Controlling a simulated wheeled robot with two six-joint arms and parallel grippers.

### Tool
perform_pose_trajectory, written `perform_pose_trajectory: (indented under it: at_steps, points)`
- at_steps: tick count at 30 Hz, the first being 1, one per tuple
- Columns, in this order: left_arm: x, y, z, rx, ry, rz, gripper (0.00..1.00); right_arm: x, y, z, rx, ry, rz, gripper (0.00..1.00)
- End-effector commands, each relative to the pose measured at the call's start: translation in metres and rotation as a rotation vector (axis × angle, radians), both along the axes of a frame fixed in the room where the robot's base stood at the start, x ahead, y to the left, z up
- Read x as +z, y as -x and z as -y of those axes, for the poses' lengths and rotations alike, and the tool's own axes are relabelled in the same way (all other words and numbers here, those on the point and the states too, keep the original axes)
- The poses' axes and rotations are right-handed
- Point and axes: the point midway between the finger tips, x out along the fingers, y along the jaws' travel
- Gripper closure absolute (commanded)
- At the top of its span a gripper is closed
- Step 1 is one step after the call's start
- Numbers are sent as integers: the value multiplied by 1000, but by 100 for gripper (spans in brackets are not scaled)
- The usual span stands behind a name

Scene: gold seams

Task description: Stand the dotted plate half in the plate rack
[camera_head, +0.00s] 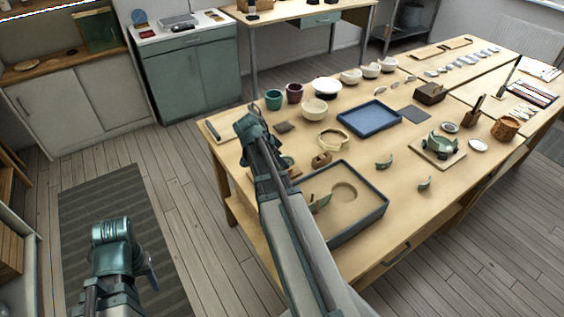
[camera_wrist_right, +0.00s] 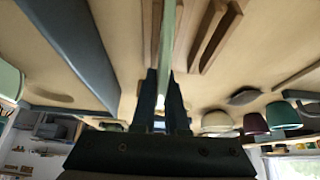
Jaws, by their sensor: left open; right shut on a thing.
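My right gripper (camera_wrist_right: 165,95) is shut on a thin pale green piece (camera_wrist_right: 167,45), seen edge-on in the right wrist view. It looks like the plate half, but no dots can be made out. Wooden slats (camera_wrist_right: 216,38), apparently the plate rack, lie close beside the piece in that view; I cannot tell whether they touch. In the head view my right arm hides most of this spot, and a bit of green (camera_head: 287,162) shows beside the wrist. My left gripper (camera_head: 148,268) is open and empty over the floor at the lower left, away from the table.
Green shards (camera_head: 384,161) lie on the table, with a blue tray (camera_head: 369,117) behind. A teal cup (camera_head: 273,99), a maroon cup (camera_head: 294,93) and bowls line the far edge.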

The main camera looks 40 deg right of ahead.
Motion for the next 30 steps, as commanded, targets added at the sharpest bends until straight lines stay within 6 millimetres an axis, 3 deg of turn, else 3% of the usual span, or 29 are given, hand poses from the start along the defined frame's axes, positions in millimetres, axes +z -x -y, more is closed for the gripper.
perform_pose_trajectory:
  at_steps: [30]
  points:
    - [-11, 0, 0, 0, 0, 0, 50, -11, 0, 0, 0, 0, 0, 100]
